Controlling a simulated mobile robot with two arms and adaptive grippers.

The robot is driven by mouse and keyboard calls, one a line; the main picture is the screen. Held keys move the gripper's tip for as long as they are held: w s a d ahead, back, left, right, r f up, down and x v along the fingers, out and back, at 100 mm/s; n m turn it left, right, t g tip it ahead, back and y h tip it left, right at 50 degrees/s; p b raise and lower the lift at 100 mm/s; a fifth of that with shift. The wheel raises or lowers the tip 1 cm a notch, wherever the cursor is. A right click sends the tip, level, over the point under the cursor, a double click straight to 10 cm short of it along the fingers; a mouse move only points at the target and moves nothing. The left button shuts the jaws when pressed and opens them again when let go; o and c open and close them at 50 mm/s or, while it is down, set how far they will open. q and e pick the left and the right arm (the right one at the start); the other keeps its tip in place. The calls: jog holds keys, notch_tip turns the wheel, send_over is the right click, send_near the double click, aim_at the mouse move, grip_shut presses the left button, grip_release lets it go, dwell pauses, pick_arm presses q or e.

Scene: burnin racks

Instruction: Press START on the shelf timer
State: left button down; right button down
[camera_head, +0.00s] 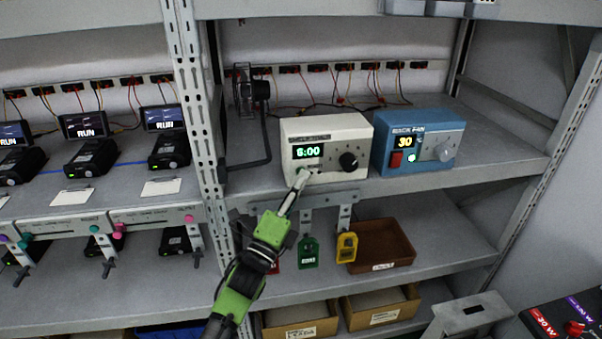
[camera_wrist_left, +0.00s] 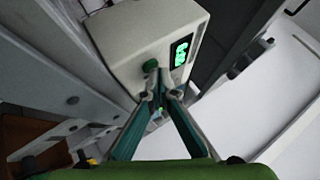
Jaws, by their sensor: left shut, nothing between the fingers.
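The shelf timer, a cream box (camera_head: 350,125), stands on the middle shelf with a green lit display (camera_head: 308,151) that seems to read 5:00 and a black knob (camera_head: 348,161). My left gripper (camera_head: 302,174) is shut and empty, its tips at the lower left of the timer's front. In the left wrist view the timer (camera_wrist_left: 125,45) is ahead of the fingertips (camera_wrist_left: 158,76). A round green button (camera_wrist_left: 151,65) shows right at the tips; I cannot tell whether they touch it. In the head view the fingertips mostly cover it. My right gripper is not in view.
A blue box (camera_head: 425,130) with a red switch and a display of 30 stands right of the timer. A black fan (camera_head: 250,90) is behind left. Green (camera_head: 309,252) and yellow (camera_head: 346,247) tags hang below the shelf edge. A rack upright (camera_head: 197,110) stands left.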

pick_arm(q)
jog(key=shift+w+a, duration=0.1)
jog(key=shift+w, duration=0.15)
jog(key=shift+s, duration=0.15)
dwell(0.4)
jog(key=shift+s+d, duration=0.2)
jog(key=shift+s, duration=0.5)
jog(key=s+p, duration=0.1)
jog(key=s, duration=0.1)
jog(key=s+d+p, duration=0.1)
jog(key=s, duration=0.1)
jog(key=shift+s+d, duration=0.15)
jog(key=shift+s, duration=0.25)
dwell(0.4)
